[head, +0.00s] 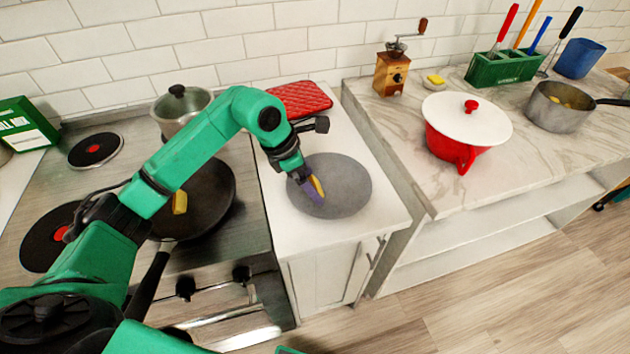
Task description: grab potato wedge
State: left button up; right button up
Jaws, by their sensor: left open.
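My left gripper (311,190) reaches down over a round grey plate or board (346,183) on the white counter. Its jaws are open. A yellow potato wedge (318,186) shows right at the fingertips, beside a purple part; I cannot tell if they touch. Another yellow wedge (180,202) lies in the dark frying pan (215,205) on the stove, partly behind my left arm. Yellow pieces (568,103) show inside the grey saucepan (553,117) at the right. My right gripper is out of view.
A lidded steel pot (181,108) stands behind the pan. A red patterned item (300,100) lies at the back of the counter. On the marble counter stand a coffee grinder (392,75), a red pot with white lid (466,119) and a green utensil holder (502,68).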

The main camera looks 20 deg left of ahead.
pick_arm(q)
jog(key=shift+w+f, duration=0.1)
jog(key=shift+f, duration=0.1)
jog(key=c, duration=1.2)
jog(key=shift+r, duration=0.1)
jog(key=shift+c, duration=0.2)
